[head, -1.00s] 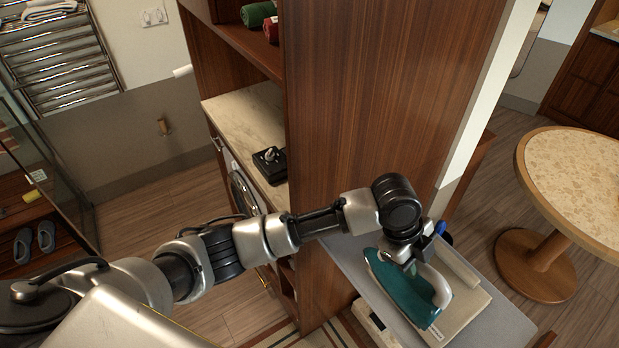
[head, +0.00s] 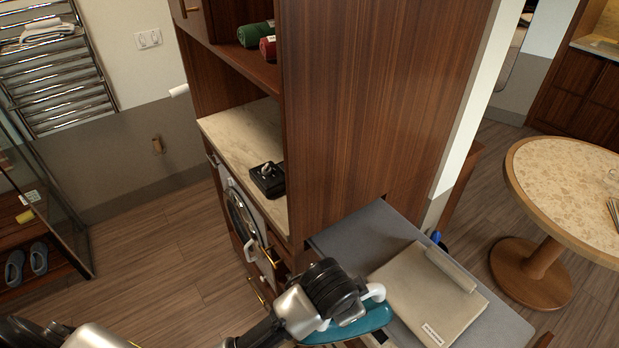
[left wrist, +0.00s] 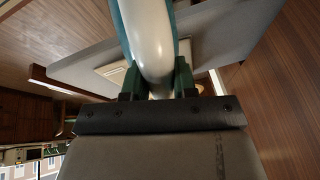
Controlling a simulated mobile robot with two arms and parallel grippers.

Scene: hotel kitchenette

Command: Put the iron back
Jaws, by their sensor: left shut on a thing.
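The teal iron (head: 352,328) with a white handle is in my left gripper (head: 368,300), at the bottom of the head view, off the left edge of the grey pull-out board. My arm partly hides it. In the left wrist view the fingers (left wrist: 160,82) are shut on the iron's pale handle (left wrist: 150,40). A black stand (head: 268,181) sits on the marble counter (head: 245,130) in the cabinet niche; whether it is the iron's rest I cannot tell. My right gripper is not in view.
The grey board (head: 375,232) juts from the cabinet's side panel (head: 375,110) with a beige folded cloth (head: 425,295) on it. A washing machine (head: 240,220) is under the counter. A round table (head: 570,185) stands at right. Rolled towels (head: 255,35) lie on the shelf above.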

